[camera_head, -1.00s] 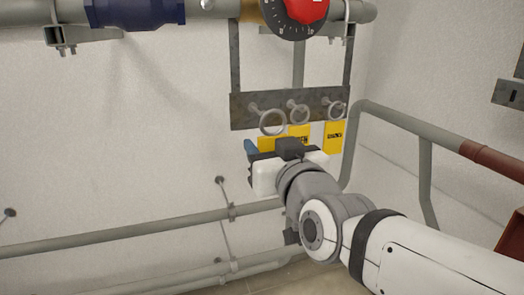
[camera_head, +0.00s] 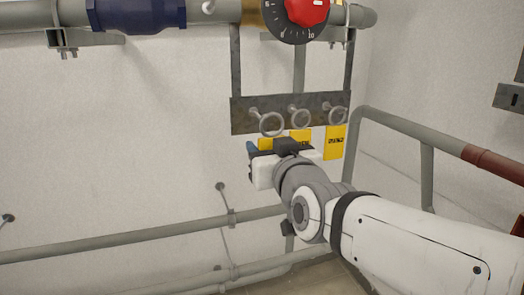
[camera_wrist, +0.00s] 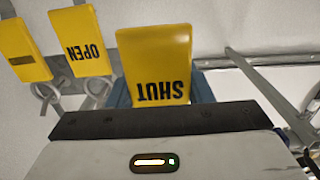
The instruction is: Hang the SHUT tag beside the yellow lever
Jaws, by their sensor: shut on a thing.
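The yellow SHUT tag (camera_wrist: 155,62) fills the middle of the wrist view, its lettering upside down. My gripper (camera_head: 257,149) is shut on it, with blue finger parts (camera_wrist: 203,92) showing beside and behind the tag. In the head view, the tag (camera_head: 265,143) shows as a yellow strip below the left ring (camera_head: 271,124) on the hook rack (camera_head: 240,115). My gripper hides most of it. I cannot tell whether its ring still bears on the hook. The yellow lever is not visible in either view.
The OPEN tag (camera_wrist: 84,42) and another yellow tag (camera_wrist: 22,50) hang alongside; the latter also shows in the head view (camera_head: 335,143). A red dial (camera_head: 306,12) is above the rack. A grey and brown railing (camera_head: 410,124) stands at right, and low pipes (camera_head: 130,242) run along the wall.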

